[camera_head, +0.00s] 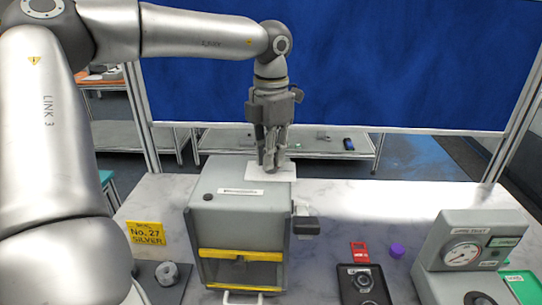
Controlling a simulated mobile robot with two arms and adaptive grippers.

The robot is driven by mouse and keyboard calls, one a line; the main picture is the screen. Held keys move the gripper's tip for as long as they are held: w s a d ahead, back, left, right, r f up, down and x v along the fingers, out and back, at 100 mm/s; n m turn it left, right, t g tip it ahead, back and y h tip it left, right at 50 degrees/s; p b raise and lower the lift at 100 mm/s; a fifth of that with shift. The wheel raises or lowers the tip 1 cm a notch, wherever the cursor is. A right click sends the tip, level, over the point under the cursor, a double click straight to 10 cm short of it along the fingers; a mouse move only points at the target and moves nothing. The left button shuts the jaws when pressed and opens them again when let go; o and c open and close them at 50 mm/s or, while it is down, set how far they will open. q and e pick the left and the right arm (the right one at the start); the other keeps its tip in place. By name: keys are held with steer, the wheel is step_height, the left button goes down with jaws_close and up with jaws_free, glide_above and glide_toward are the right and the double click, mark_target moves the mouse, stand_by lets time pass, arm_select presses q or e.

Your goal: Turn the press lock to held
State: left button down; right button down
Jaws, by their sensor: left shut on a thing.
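A grey box-shaped machine (238,220) with yellow bars across its front stands in the middle of the table. It has a labelled top, a small black knob (208,197) at the top left and a dark block (306,225) on its right side. My left gripper (270,168) points down at the machine's top rear, in front of a white plate (286,171). Its fingers are closed together on something small that they hide. I cannot tell which part is the press lock, or read its setting. My right gripper is not in view.
A grey gauge device (467,254) stands at the right. A black tray (346,288), red tag (360,252) and purple cap (397,250) lie between. A yellow sign (146,233) and a grey ring (166,273) are at the left. The marble table (365,208) is clear at the back right.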

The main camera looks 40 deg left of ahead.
arm_select(q)
steer(key=m, duration=0.3)
steer(key=shift+r+m, duration=0.1)
steer(key=shift+m, duration=2)
steer(key=c, duration=1.5)
jaws_free()
step_height(320, 180, up, 12)
steer(key=shift+f, duration=0.1)
